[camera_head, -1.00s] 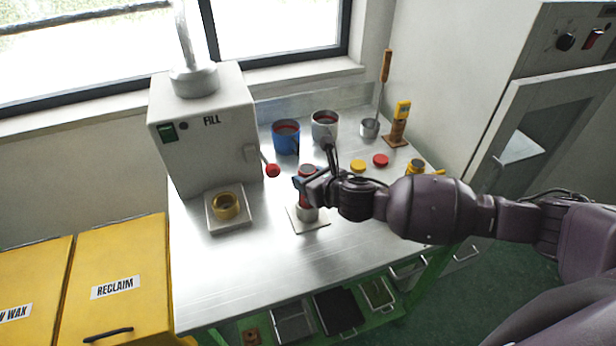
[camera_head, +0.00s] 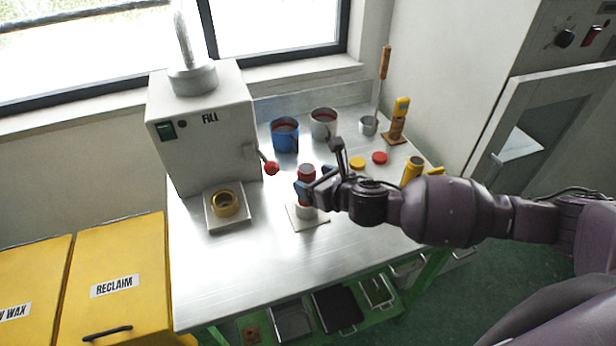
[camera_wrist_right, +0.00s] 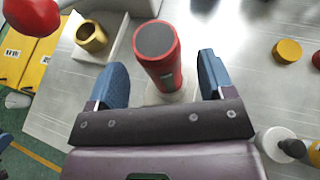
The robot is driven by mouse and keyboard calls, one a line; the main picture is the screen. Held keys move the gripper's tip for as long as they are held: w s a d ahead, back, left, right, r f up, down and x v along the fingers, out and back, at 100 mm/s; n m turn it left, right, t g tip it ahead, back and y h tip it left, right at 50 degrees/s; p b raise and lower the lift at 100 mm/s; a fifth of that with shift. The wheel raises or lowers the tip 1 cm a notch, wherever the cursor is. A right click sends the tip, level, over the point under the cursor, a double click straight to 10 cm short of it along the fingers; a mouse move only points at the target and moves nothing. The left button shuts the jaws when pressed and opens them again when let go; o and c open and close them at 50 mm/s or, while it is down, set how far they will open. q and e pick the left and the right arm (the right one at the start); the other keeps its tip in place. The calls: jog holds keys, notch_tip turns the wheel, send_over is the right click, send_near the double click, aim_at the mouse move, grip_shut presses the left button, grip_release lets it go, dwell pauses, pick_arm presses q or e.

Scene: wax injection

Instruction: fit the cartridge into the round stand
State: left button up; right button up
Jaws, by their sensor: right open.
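The red cartridge (camera_head: 306,172), with a dark grey top, stands at the round stand (camera_head: 304,212), a pale ring on a square plate. In the right wrist view the cartridge (camera_wrist_right: 160,58) appears between my two blue fingers, with gaps on both sides. My right gripper (camera_head: 313,192) is open around it; its fingers (camera_wrist_right: 158,82) also show in the wrist view. The cartridge looks about upright. Its lower end is partly hidden, so I cannot tell how deep it sits in the stand. My left gripper is not in view.
The FILL machine (camera_head: 200,130) stands left, with a red-knobbed lever (camera_head: 271,168) near the cartridge and a brass ring (camera_head: 224,204) in front. Blue (camera_head: 285,136) and grey (camera_head: 323,124) pots stand behind. Yellow (camera_head: 357,163) and red (camera_head: 379,158) discs lie right. The front tabletop is clear.

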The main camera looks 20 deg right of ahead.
jog(key=v, duration=0.7)
jog(key=shift+s+r, duration=0.15)
jog(key=shift+s, duration=0.15)
jog(key=shift+d, duration=0.1)
dwell(0.3)
